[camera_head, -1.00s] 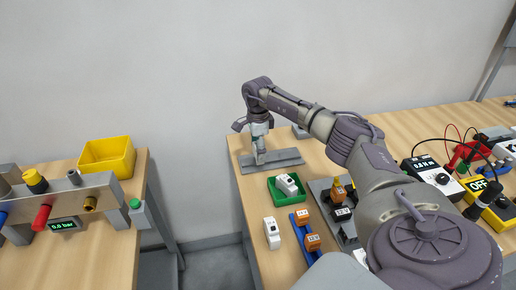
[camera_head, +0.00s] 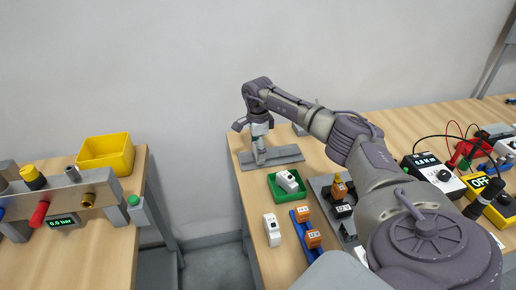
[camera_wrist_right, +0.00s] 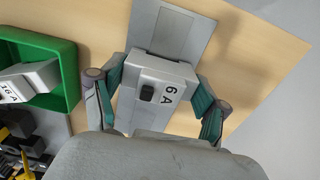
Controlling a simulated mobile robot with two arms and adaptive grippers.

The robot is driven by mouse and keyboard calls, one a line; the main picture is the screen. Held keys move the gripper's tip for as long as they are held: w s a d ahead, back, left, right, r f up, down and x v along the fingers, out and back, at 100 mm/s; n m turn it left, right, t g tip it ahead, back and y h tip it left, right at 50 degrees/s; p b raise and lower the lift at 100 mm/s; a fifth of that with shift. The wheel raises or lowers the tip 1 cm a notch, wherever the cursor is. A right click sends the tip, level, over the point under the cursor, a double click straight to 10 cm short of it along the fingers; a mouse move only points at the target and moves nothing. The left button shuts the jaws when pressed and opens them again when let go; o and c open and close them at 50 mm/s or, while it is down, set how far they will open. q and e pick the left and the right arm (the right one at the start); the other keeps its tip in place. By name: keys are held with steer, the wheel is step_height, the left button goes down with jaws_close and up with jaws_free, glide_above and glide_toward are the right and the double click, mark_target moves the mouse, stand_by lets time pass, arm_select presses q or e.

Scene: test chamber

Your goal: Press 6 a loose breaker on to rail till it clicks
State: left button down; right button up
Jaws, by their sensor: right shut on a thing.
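The breaker marked 6 A (camera_wrist_right: 150,90) is a light grey block with a black toggle in the right wrist view. My right gripper (camera_wrist_right: 155,92) has its teal-padded fingers on both sides of it and is shut on it. The breaker lies over the grey rail plate (camera_wrist_right: 172,35); whether it is seated on the rail cannot be told. In the head view my right gripper (camera_head: 260,158) is low at the grey rail plate (camera_head: 285,156), and the breaker is mostly hidden there. My left gripper is not in view.
A green tray (camera_head: 273,192) holding a white 16 A breaker (camera_head: 287,181) sits close in front of the rail plate. Another white breaker (camera_head: 271,229) and a blue rail (camera_head: 306,238) with orange blocks lie nearer. Meters stand to the right.

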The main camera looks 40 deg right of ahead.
steer(key=shift+f, duration=0.3)
stand_by(0.8)
steer(key=o, duration=1.2)
steer(key=shift+r, duration=0.1)
